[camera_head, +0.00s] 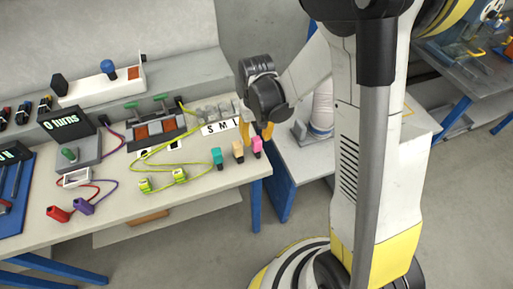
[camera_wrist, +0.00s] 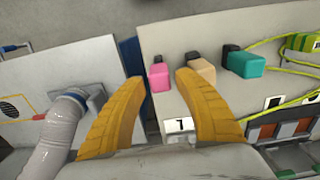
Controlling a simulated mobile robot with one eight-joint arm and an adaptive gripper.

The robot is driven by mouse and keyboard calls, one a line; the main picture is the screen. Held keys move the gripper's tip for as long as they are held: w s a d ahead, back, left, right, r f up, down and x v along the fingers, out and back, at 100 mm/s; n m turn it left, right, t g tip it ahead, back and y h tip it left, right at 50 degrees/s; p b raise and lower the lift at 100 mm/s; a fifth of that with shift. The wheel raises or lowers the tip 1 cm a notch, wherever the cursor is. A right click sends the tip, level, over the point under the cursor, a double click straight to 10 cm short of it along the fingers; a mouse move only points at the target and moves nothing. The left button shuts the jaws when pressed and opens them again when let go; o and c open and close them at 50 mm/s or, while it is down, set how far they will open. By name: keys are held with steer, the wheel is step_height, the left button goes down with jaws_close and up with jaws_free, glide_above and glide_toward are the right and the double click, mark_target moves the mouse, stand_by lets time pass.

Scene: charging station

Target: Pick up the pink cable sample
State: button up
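The pink cable sample (camera_head: 257,145) stands at the right front corner of the bench, at the end of a row of three samples. In the wrist view the pink sample (camera_wrist: 158,76) lies between my two yellow fingers, beyond their tips. My gripper (camera_head: 257,131) is above and behind it in the head view. In the wrist view my gripper (camera_wrist: 160,78) is open, with nothing between its fingers. The beige sample (camera_head: 238,150) is just beside the pink one; in the wrist view the beige sample (camera_wrist: 202,71) is close to the right fingertip.
The teal sample (camera_head: 217,157) stands left of the beige one. A lime-green cable (camera_head: 180,175) lies on the bench (camera_head: 205,187). A grey hose (camera_wrist: 55,135) stands on the neighbouring table.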

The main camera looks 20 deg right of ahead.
step_height(320, 180, down, 3)
steer(key=shift+f+b, duration=0.1)
steer(key=shift+b, duration=0.35)
steer(key=shift+c, duration=0.4)
jaws_close()
